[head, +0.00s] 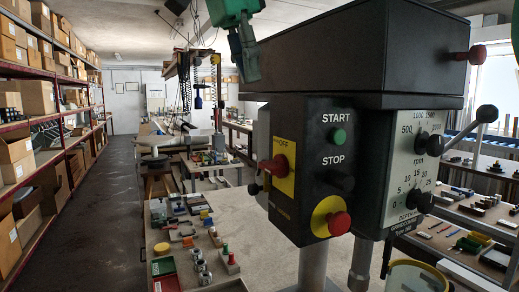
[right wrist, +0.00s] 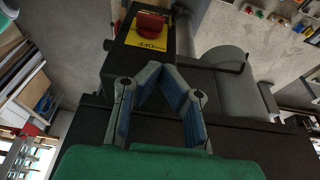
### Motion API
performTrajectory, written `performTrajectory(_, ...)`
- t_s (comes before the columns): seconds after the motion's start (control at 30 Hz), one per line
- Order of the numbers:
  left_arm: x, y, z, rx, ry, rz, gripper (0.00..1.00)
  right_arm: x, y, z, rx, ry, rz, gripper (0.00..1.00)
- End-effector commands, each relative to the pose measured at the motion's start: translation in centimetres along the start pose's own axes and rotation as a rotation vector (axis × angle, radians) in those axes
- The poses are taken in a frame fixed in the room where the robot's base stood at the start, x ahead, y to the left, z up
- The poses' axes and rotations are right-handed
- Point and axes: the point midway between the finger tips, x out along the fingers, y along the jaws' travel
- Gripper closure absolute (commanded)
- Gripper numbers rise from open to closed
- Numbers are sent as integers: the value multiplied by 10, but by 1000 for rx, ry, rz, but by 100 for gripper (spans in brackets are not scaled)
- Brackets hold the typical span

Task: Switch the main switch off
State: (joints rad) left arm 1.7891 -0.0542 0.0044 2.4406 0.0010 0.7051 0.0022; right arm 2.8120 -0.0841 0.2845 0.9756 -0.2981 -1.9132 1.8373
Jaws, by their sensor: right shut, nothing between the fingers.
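The main switch (head: 275,166) is a red rotary knob on a yellow plate marked OFF, on the left side of the black drill press head (head: 321,160). Whether the knob points to ON or OFF cannot be told clearly. My right gripper (head: 252,78) hangs above and left of the panel, shut and empty, apart from the knob. In the right wrist view its fingertips (right wrist: 158,68) meet below the red knob (right wrist: 151,24) and the OFF label, with a visible gap. My left gripper is not in view.
Beside the switch are a green START button (head: 338,136), a dark STOP button (head: 341,182) and a red emergency stop (head: 338,223). A workbench (head: 250,225) with small parts lies below. Shelves with boxes (head: 38,97) line the left wall.

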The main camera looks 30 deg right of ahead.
Motion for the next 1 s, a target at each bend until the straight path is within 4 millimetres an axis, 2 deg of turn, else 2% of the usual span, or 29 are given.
performTrajectory(0.17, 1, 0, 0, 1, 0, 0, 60, 27, 4, 3, -2, 2, 1, 100)
performTrajectory(0.4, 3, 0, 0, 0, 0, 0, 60, 77, 2, 6, -3, 4, 3, 100)
performTrajectory(0.6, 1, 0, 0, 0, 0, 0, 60, 109, 2, 12, -4, 3, 0, 100)
performTrajectory(0.8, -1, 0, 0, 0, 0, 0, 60, 122, 2, 14, 0, 4, -2, 100)
performTrajectory(1.0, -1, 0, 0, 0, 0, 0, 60, 125, 2, 15, 0, 3, -3, 100)
